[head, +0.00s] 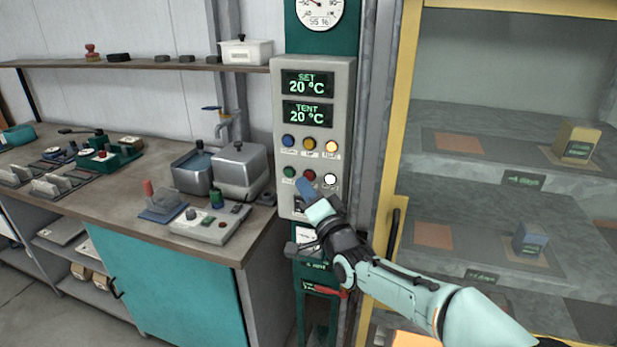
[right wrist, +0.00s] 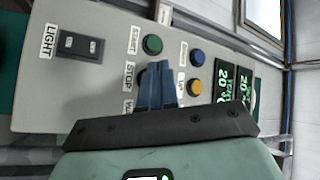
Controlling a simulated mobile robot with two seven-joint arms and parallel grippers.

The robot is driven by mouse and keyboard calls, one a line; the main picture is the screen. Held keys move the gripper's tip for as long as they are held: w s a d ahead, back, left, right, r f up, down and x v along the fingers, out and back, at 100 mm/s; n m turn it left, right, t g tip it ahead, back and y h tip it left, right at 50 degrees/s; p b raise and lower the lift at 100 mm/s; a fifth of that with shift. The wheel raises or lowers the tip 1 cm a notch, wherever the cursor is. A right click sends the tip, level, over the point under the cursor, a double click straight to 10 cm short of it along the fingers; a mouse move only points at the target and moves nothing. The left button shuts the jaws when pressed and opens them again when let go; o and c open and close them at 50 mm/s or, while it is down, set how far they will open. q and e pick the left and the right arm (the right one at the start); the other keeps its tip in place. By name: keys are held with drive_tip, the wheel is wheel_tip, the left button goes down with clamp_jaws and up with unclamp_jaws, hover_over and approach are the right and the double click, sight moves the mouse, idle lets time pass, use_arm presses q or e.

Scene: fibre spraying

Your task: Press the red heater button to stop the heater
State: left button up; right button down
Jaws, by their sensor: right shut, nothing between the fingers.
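The grey control panel (head: 344,130) hangs on the wall, its two displays each reading 20 °C. In its lower button row are a green button (head: 289,172), the red button (head: 309,175) and a white one (head: 330,179). My right gripper (head: 304,187) is shut and empty, its blue fingertips just below the red button in the head view. In the right wrist view the shut fingers (right wrist: 157,84) lie beside the STOP label and hide the red button, with the green START button (right wrist: 152,45) clear. I cannot tell whether the fingertips touch the button. My left gripper is out of view.
Above are blue, yellow and orange buttons (head: 331,147); a light switch (right wrist: 80,46) sits on the same panel. A bench (head: 120,215) with devices stands left. A yellow-framed glass cabinet (head: 400,100) with shelves stands close on the right.

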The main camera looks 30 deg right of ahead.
drive_tip(key=shift+w+d, duration=0.1)
idle(0.7)
drive_tip(key=shift+w+d+b, duration=0.15)
drive_tip(key=shift+d+b, duration=0.1)
drive_tip(key=shift+b, duration=0.05)
drive_tip(key=shift+w+d, duration=0.3)
idle(0.8)
drive_tip(key=shift+s+a+b, duration=0.6)
drive_tip(key=shift+a+b, duration=0.05)
drive_tip(key=shift+b, duration=0.15)
